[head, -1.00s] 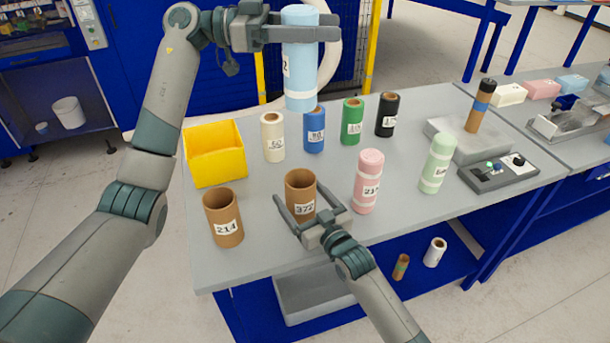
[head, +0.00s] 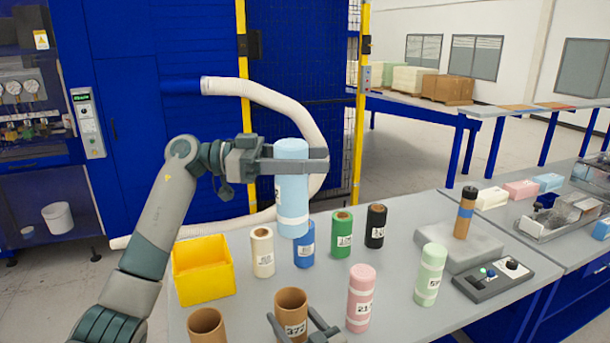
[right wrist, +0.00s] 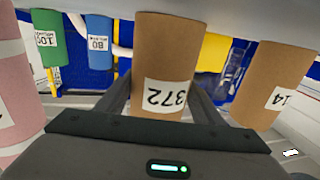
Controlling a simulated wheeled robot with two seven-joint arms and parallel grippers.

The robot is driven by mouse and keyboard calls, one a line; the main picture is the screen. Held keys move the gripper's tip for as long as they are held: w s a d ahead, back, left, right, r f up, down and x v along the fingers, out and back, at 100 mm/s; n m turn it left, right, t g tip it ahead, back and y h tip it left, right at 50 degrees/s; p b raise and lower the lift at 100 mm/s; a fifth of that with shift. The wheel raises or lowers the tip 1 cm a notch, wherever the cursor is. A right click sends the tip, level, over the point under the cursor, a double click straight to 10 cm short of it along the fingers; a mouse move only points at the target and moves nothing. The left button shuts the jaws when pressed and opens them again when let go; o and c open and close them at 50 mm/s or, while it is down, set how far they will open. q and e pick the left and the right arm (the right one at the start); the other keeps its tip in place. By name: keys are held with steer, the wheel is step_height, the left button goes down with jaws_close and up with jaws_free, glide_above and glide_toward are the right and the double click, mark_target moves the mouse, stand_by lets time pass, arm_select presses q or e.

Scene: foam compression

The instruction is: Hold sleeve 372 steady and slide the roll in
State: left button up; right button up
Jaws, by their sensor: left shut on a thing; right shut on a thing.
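Sleeve 372 (head: 291,303) is a brown cardboard tube standing upright on the table, with its open top showing. My right gripper (head: 293,322) is shut around it low at the front; in the right wrist view the sleeve (right wrist: 168,50) sits between the fingers (right wrist: 162,100). My left gripper (head: 316,160) is shut on a light blue roll (head: 292,190) with white bands and holds it upright. The roll hangs above and behind sleeve 372, apart from it. A label on the roll is partly covered by my gripper.
A second brown sleeve, 214 (head: 206,326), stands left of sleeve 372, and the pink roll (head: 361,300) stands to its right. A yellow bin (head: 203,285) is at the left.

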mark_target(307, 220)
arm_select(q)
steer(key=f+m+g, duration=0.1)
steer(key=f, duration=0.3)
steer(key=f+m+g, duration=0.1)
steer(key=f+g, duration=0.1)
steer(key=f, duration=0.2)
steer(key=a+f+m+g+y, duration=0.1)
steer(key=f, duration=0.3)
steer(key=shift+s+f+g, duration=0.3)
steer(key=shift+f, duration=2.2)
step_height(307, 220, down, 10)
steer(key=shift+r, duration=0.25)
stand_by(3.6)
